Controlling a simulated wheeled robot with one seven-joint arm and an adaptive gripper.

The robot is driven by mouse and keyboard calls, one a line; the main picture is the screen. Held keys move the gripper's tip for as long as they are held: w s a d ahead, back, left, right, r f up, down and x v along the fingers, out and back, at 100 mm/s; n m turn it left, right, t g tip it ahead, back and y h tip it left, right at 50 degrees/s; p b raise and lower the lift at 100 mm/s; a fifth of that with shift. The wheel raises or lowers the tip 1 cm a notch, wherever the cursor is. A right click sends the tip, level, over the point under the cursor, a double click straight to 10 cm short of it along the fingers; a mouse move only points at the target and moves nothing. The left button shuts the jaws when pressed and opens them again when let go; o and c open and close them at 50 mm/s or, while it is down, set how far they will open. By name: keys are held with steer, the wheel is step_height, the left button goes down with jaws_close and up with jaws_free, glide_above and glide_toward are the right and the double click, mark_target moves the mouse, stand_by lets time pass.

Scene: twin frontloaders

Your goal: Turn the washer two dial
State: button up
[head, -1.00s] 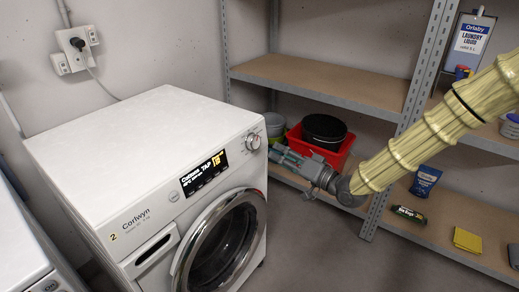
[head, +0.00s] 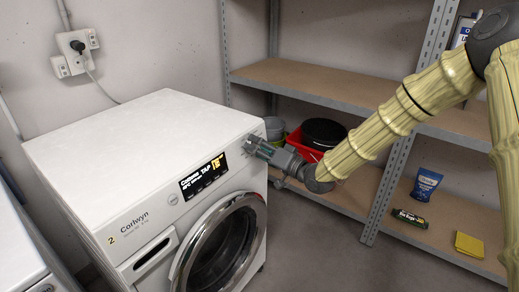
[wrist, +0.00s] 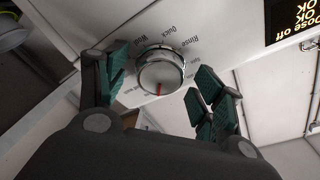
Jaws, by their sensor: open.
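Washer two (head: 150,140) is the white Corlwyn machine marked "2", with a lit display (head: 204,176) and a round door. In the wrist view its silver dial (wrist: 160,72) has a red mark and printed words around it, among them "Quick", "Rinse" and "Wool". My gripper (wrist: 162,92) is open, with one green-padded finger on each side of the dial. I cannot tell whether the fingers touch it. In the head view my gripper (head: 255,147) is at the upper right of the front panel and hides the dial.
A metal shelf unit (head: 310,82) stands behind and to the right, holding a red crate (head: 300,147) with a black bucket (head: 324,132). A wall socket with a plug (head: 77,45) is at the back left. Another white machine (head: 15,245) is at the left edge.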

steer(key=shift+c, duration=0.2)
steer(key=c, duration=1)
steer(key=shift+d+f+n+g+y, duration=0.1)
steer(key=shift+n+g+y, duration=0.3)
steer(key=shift+n, duration=1.65)
steer(key=shift+d+f+n+g+y, duration=0.1)
steer(key=shift+n+g+y, duration=0.3)
steer(key=shift+n, duration=1.65)
steer(key=o, duration=1)
steer(key=shift+a+r, duration=0.1)
